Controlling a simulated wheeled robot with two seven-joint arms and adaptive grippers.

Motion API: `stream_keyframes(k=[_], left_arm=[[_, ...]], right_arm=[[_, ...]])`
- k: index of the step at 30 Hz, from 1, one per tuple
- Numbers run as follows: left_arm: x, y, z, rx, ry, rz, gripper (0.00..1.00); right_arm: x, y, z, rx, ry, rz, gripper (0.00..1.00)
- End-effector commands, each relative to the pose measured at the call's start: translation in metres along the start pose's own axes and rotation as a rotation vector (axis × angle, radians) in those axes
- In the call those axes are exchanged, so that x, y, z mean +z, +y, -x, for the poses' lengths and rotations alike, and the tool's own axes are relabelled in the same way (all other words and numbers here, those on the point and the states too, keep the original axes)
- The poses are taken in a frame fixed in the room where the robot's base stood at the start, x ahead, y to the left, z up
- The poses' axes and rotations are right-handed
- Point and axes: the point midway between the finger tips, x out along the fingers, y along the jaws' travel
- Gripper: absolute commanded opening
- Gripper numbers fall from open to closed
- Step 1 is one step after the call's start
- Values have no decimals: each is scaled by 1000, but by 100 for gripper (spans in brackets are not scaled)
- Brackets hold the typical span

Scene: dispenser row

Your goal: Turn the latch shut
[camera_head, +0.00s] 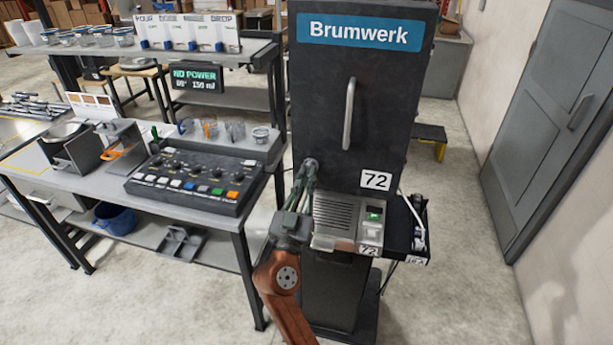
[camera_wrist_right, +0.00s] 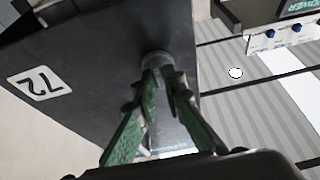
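The latch (camera_head: 310,164) is a small round grey fitting on the left side of the front of the dark Brumwerk cabinet (camera_head: 335,110). In the right wrist view the latch (camera_wrist_right: 157,60) shows as a grey knob at the fingertips, and the fingers cover part of it. My right gripper (camera_head: 307,180) reaches up to it from below. Its green fingers (camera_wrist_right: 163,78) converge closely on the latch and look shut on it. The exact contact and the latch's angle are partly hidden. My left gripper is not in view.
A panel with a green-lit switch (camera_head: 374,216) sits just right of my right gripper. A workbench with a control box (camera_head: 197,182) stands close on the left. A small black side shelf (camera_head: 407,243) juts out on the right. Floor is free at the right.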

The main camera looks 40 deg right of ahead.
Motion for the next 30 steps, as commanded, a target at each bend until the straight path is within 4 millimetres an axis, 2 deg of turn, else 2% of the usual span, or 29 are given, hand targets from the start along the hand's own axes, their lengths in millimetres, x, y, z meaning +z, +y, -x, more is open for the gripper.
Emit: stream_keyframes(k=[3,17,23,30], left_arm=[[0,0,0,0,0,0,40],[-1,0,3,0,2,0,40],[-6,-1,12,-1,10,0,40],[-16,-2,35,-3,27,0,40]], right_arm=[[0,0,0,-1,0,0,0],[0,0,0,-10,0,22,0],[-2,1,0,-44,0,104,0],[-5,3,-1,-119,-1,284,0]])
